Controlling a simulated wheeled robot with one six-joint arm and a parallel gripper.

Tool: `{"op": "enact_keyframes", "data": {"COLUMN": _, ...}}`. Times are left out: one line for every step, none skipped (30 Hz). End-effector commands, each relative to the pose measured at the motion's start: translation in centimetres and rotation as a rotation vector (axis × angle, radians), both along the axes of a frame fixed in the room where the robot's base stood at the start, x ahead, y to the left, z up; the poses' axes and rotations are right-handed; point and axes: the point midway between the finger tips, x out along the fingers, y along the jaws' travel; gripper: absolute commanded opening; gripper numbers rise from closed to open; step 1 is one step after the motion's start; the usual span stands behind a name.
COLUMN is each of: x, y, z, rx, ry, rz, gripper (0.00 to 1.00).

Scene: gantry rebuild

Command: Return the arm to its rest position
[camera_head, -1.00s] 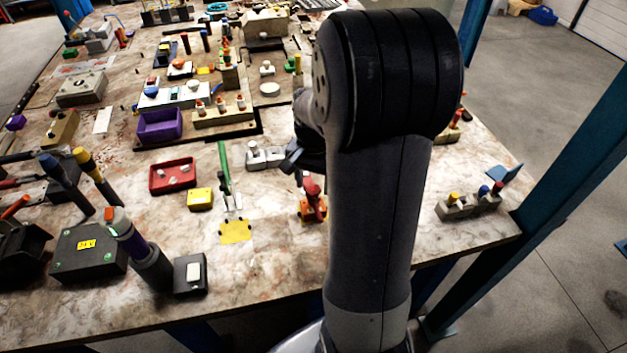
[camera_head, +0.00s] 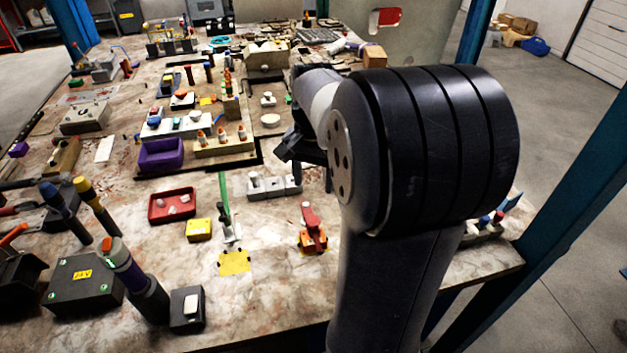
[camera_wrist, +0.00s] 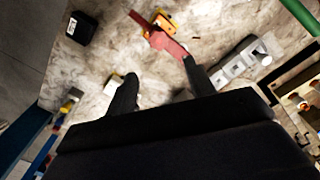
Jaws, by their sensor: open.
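My arm (camera_head: 425,150) stands at the right of the head view and hides part of the bench behind it. My gripper (camera_head: 292,150) points left over the bench, near the grey block with several sockets (camera_head: 273,187). In the wrist view my gripper (camera_wrist: 157,78) shows two dark fingers spread apart, with nothing visible held between them. A red and orange tool (camera_head: 312,232) stands on the bench in front of the gripper. It also shows beyond the fingers in the wrist view (camera_wrist: 163,38).
The cluttered bench (camera_head: 255,305) holds a red tray (camera_head: 172,205), a yellow box (camera_head: 199,229), a purple bin (camera_head: 161,155) and a green-handled tool (camera_head: 225,200). Dark holders with upright tools stand at the left. A blue post (camera_head: 570,215) rises at the right.

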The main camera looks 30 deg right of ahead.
Motion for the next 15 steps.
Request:
{"op": "enact_keyframes", "data": {"x": 0.0, "y": 0.0, "z": 0.0, "rx": 0.0, "ry": 0.0, "rz": 0.0, "gripper": 0.51}}
{"op": "enact_keyframes", "data": {"x": 0.0, "y": 0.0, "z": 0.0, "rx": 0.0, "ry": 0.0, "rz": 0.0, "gripper": 0.51}}
{"op": "enact_keyframes", "data": {"x": 0.0, "y": 0.0, "z": -0.1, "rx": 0.001, "ry": 0.001, "rz": 0.0, "gripper": 0.51}}
{"op": "enact_keyframes", "data": {"x": 0.0, "y": 0.0, "z": -0.2, "rx": 0.001, "ry": 0.001, "rz": 0.0, "gripper": 0.51}}
{"op": "enact_keyframes", "data": {"x": 0.0, "y": 0.0, "z": -0.4, "rx": 0.0, "ry": 0.001, "rz": 0.0, "gripper": 0.51}}
{"op": "enact_keyframes", "data": {"x": 0.0, "y": 0.0, "z": -0.7, "rx": 0.001, "ry": 0.002, "rz": 0.0, "gripper": 0.51}}
{"op": "enact_keyframes", "data": {"x": 0.0, "y": 0.0, "z": -1.0, "rx": 0.001, "ry": 0.003, "rz": 0.0, "gripper": 0.51}}
{"op": "enact_keyframes", "data": {"x": 0.0, "y": 0.0, "z": -1.3, "rx": 0.002, "ry": 0.004, "rz": 0.0, "gripper": 0.51}}
{"op": "enact_keyframes", "data": {"x": 0.0, "y": 0.0, "z": -1.8, "rx": 0.001, "ry": 0.003, "rz": 0.0, "gripper": 0.51}}
{"op": "enact_keyframes", "data": {"x": -0.1, "y": 0.0, "z": -2.3, "rx": 0.002, "ry": 0.006, "rz": 0.0, "gripper": 0.51}}
{"op": "enact_keyframes", "data": {"x": -0.1, "y": 0.0, "z": -2.8, "rx": 0.002, "ry": 0.006, "rz": 0.0, "gripper": 0.51}}
{"op": "enact_keyframes", "data": {"x": -0.1, "y": 0.0, "z": -3.6, "rx": 0.002, "ry": 0.006, "rz": 0.0, "gripper": 0.51}}
{"op": "enact_keyframes", "data": {"x": -0.1, "y": 0.0, "z": -4.2, "rx": 0.003, "ry": 0.006, "rz": 0.0, "gripper": 0.51}}
{"op": "enact_keyframes", "data": {"x": -0.1, "y": 0.0, "z": -4.8, "rx": 0.002, "ry": 0.007, "rz": 0.0, "gripper": 0.51}}
{"op": "enact_keyframes", "data": {"x": -0.1, "y": 0.0, "z": -5.6, "rx": 0.003, "ry": 0.006, "rz": 0.0, "gripper": 0.51}}
